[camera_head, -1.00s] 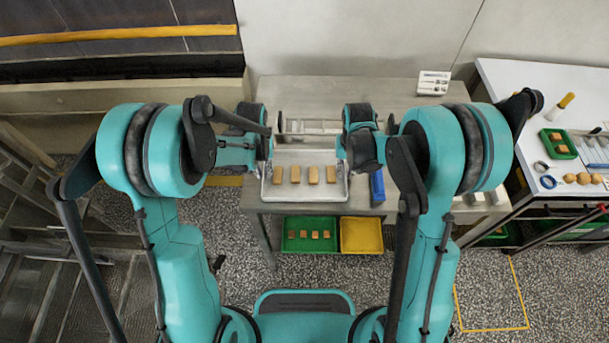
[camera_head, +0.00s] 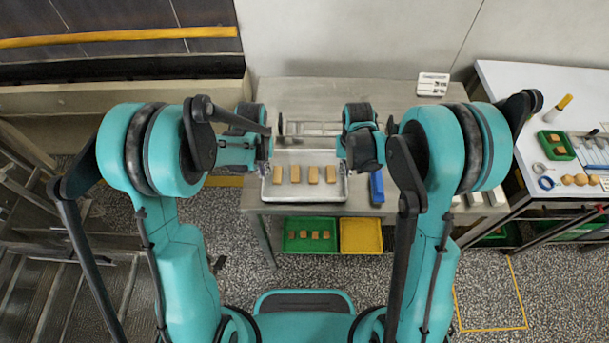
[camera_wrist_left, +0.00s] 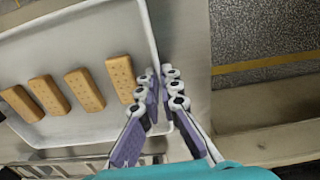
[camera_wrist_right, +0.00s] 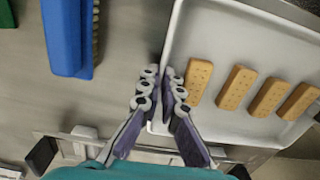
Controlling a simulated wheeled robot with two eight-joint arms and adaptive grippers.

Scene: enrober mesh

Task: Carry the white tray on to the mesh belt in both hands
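The white tray (camera_head: 304,199) sits in the middle of the head view, at the front of the grey table, with several tan biscuits (camera_head: 295,174) in a row in it. My left gripper (camera_head: 266,160) is at the tray's left rim. In the left wrist view its fingers (camera_wrist_left: 161,78) are close together with the rim between them. My right gripper (camera_head: 344,158) is at the right rim, and the right wrist view shows its fingers (camera_wrist_right: 160,76) closed on that rim. Whether the tray touches the table is unclear. A metal wire frame (camera_head: 315,128) stands behind the tray.
A small white sign (camera_head: 433,84) stands at the table's back right. A green tray (camera_head: 310,247) and a yellow tray (camera_head: 361,236) are below the table. A white side table (camera_head: 510,85) with tools stands at the right.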

